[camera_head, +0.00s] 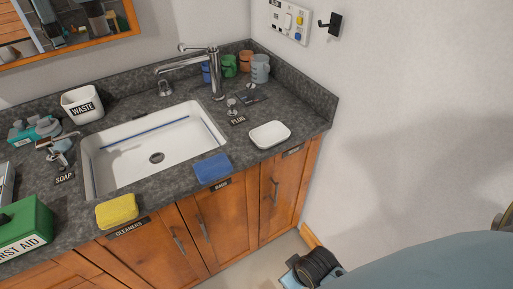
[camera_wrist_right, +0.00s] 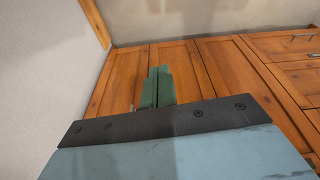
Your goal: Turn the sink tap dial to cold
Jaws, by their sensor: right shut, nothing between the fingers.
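The chrome sink tap (camera_head: 214,72) stands at the back right corner of the white basin (camera_head: 92,168), its spout reaching left over the basin. A small chrome fitting (camera_head: 164,88) sits behind the basin below the spout end. I cannot tell which part is the dial or where it is set. My right gripper (camera_wrist_right: 158,72) shows in the right wrist view, its green fingers shut and empty, in front of wooden cabinet doors (camera_wrist_right: 185,65). It is away from the tap, which that view does not show. My left gripper is in neither view.
On the dark counter (camera_head: 310,120) are a yellow sponge (camera_head: 117,210), a blue sponge (camera_head: 213,168), a white soap dish (camera_head: 269,135), several cups (camera_head: 260,68), a waste bin (camera_head: 82,104) and a green first aid box (camera_head: 25,230). A wall (camera_head: 400,120) bounds the right side.

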